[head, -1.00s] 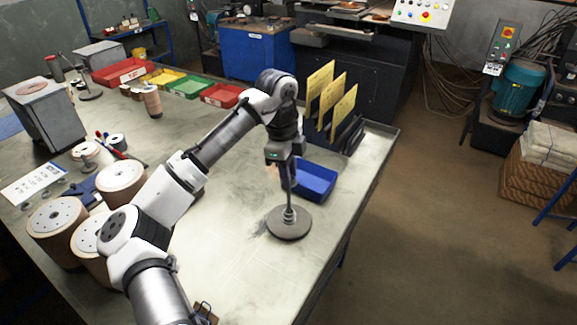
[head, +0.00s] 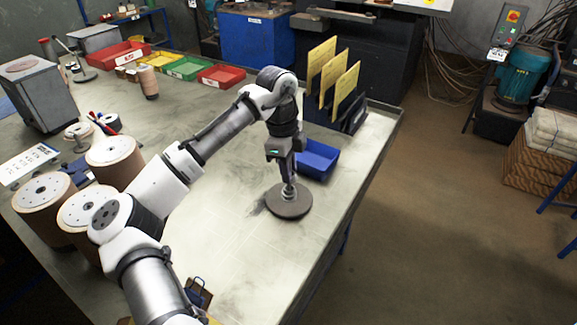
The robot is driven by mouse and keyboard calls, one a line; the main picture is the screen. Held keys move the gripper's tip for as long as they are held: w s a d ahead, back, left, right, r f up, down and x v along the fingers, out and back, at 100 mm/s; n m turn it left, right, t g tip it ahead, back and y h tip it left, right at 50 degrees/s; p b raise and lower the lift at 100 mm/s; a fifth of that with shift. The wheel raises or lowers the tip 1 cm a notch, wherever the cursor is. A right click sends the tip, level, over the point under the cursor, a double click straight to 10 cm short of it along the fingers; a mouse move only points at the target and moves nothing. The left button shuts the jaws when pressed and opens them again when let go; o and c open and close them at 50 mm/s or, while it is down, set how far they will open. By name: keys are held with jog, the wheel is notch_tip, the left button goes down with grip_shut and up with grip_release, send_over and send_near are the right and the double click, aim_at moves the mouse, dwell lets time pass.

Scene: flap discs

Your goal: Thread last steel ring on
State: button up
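A dark round base (head: 289,204) with a short upright spindle stands on the bench near its right edge. Small steel-coloured rings (head: 289,191) seem to sit around the spindle just above the base; they are too small to separate. My gripper (head: 288,178) points straight down over the spindle, its tips close above the rings and in line with the spindle. The gripper hides the spindle's upper part. Whether its fingers hold a ring is too small to tell.
A blue bin (head: 318,160) stands right behind the gripper, with yellow cards in a dark rack (head: 352,118) beyond. Several large abrasive rolls (head: 115,160) stand at left. Red (head: 222,76) and green bins line the back. The bench in front of the base is clear.

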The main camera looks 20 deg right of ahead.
jog(key=o, duration=0.5)
jog(key=shift+r, duration=0.1)
jog(key=r, duration=0.9)
jog(key=w+a+r+b, duration=0.1)
jog(key=r, duration=0.3)
jog(key=shift+a+r, duration=0.1)
jog(key=shift+r, duration=0.2)
